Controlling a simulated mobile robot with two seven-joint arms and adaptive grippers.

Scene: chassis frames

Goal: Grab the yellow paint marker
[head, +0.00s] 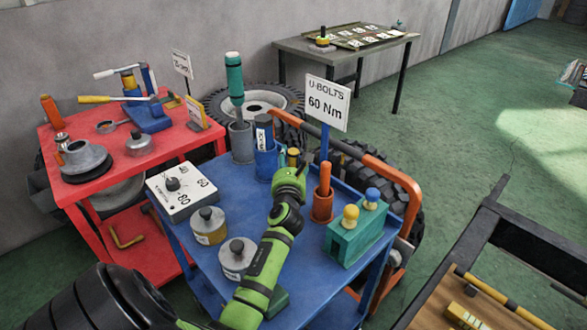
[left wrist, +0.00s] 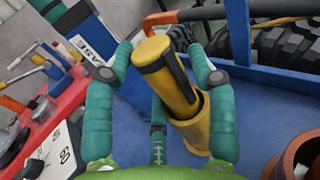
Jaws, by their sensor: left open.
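The yellow paint marker (left wrist: 167,72), yellow with a black band, stands tilted in a yellow cup (left wrist: 195,125) in the left wrist view. In the head view only the marker's yellow top (head: 293,156) shows behind my gripper. My left gripper (left wrist: 160,55) is open, with one finger on each side of the marker. I see no firm contact between the fingers and the marker. In the head view my left gripper (head: 290,178) is over the back part of the blue cart (head: 300,250). My right gripper is not in view.
A blue cup with a labelled dark marker (head: 264,135) stands close to the left, and an orange cup with an orange handle (head: 323,200) to the right. A U-bolts sign (head: 328,102) rises behind. A green block (head: 355,235) and lidded tins (head: 208,225) share the cart.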

